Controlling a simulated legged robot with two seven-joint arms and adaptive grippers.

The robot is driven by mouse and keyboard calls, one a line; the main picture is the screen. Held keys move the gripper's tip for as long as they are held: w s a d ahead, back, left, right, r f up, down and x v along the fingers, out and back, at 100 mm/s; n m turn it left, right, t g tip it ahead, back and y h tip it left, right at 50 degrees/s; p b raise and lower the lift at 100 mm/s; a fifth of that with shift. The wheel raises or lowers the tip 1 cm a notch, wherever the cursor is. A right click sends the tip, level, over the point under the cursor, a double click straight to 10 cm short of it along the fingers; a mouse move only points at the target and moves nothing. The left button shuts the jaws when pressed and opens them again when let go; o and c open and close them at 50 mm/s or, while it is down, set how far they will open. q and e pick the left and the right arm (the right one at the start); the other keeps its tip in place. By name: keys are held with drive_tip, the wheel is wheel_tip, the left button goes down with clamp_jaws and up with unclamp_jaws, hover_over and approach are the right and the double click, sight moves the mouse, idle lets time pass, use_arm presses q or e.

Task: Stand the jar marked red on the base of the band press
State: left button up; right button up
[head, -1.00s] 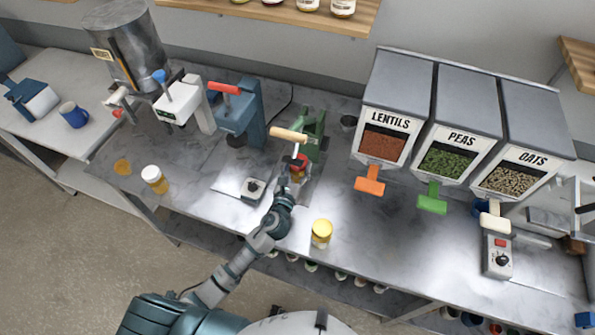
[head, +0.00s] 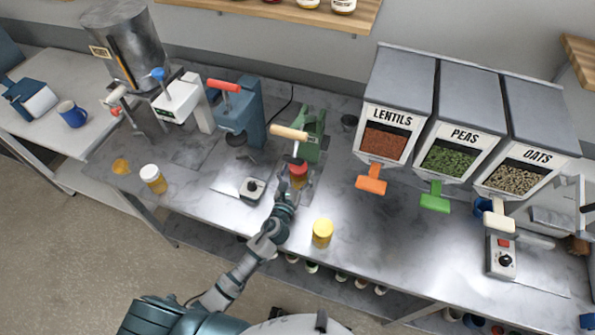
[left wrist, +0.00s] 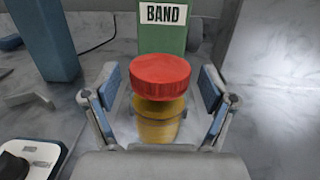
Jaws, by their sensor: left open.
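The jar with a red lid (head: 298,171) and yellow-brown contents stands upright under the lever of the green band press (head: 312,128). In the left wrist view the jar (left wrist: 160,112) is directly in front of the green column (left wrist: 163,32) labelled BAND. It appears to rest on the press's base, but its foot is partly hidden by my gripper. My left gripper (head: 291,190) is open, with one blue-padded finger on each side of the jar; in the wrist view (left wrist: 160,92) gaps show beside the lid. My right gripper is out of view.
A yellow-lidded jar (head: 322,233) stands right of my left forearm. A small scale-like device (head: 252,189) lies to the left. A blue press (head: 237,110) stands behind left. Lentil, pea and oat dispensers (head: 437,125) line the right. The counter's front centre is mostly free.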

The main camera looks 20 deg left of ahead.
use_arm(q)
drive_tip(key=s, duration=0.4)
drive_tip(key=s+b, duration=0.1)
drive_tip(key=s, duration=0.7)
drive_tip(key=shift+a+f, duration=0.3)
drive_tip(key=shift+f, duration=0.1)
